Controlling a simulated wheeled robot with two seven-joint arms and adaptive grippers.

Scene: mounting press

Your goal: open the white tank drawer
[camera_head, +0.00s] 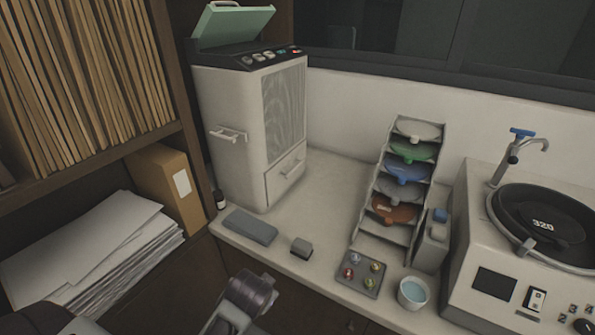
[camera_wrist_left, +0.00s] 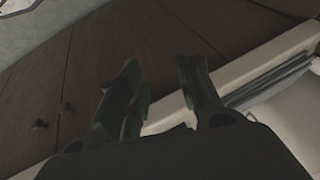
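The white machine (camera_head: 232,135) stands at the back left of the counter, with its green lid raised. Its drawer (camera_head: 285,178) is low on the front and looks shut, with a small handle (camera_head: 293,170). A second bar handle (camera_head: 229,134) sits higher on the left face. My left gripper (camera_wrist_left: 160,85) is open and empty in the left wrist view, its two dark fingers apart in front of the wooden cabinet and counter edge. In the head view a part of my arm shows at the bottom, below the counter; the fingertips are not clear there. My right gripper is not in view.
A folded grey cloth (camera_head: 250,226) and a grey block (camera_head: 301,247) lie before the machine. A rack (camera_head: 399,190) of coloured dishes, a small tray (camera_head: 361,273), a cup (camera_head: 412,293) and a turntable unit (camera_head: 500,268) stand right. Shelves with papers (camera_head: 92,257) are left.

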